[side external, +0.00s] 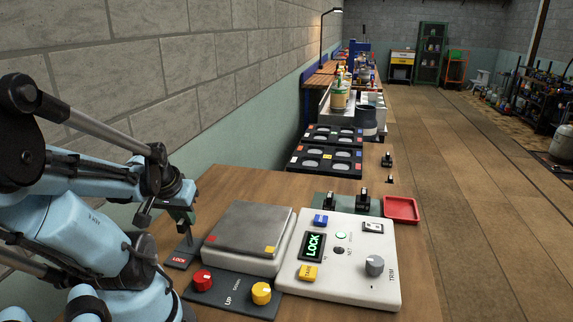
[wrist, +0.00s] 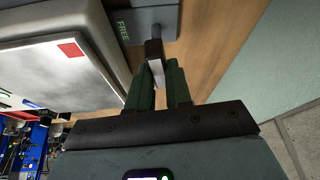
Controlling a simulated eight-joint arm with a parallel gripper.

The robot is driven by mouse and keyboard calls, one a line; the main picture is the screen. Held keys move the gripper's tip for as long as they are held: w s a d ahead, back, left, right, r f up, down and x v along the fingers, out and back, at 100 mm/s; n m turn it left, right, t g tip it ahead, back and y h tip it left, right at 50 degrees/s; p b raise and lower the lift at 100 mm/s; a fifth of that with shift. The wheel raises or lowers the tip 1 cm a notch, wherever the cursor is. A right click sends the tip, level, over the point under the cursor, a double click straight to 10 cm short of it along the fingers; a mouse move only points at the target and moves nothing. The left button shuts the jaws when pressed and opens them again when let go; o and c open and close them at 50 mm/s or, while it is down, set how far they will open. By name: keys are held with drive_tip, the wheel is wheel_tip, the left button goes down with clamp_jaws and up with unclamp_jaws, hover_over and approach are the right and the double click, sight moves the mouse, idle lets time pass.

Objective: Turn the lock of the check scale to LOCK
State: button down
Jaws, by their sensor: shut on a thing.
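The check scale has a grey metal pan (side external: 248,228) on a white body. At its left is a dark lock plate (side external: 178,259) with a red LOCK label; the wrist view shows a green FREE label on this plate (wrist: 123,30). The lock lever (wrist: 153,48) rises from the plate, with a dark section and a pale face. My gripper (wrist: 161,76) is shut on the lever, its dark green fingers on either side of it. In the side view my gripper (side external: 183,217) is above the plate, and my arm partly hides this area. The display (side external: 313,246) reads LOCK in green.
A white control panel (side external: 345,274) with a grey knob stands right of the pan. Red (side external: 202,281) and yellow (side external: 261,293) knobs sit in front on a dark base. A red tray (side external: 401,209) and black weight trays (side external: 327,159) lie behind. The wall is close on the left.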

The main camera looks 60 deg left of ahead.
drive_tip(key=shift+f, duration=0.1)
drive_tip(key=c, duration=1)
unclamp_jaws()
drive_tip(key=shift+c, duration=0.2)
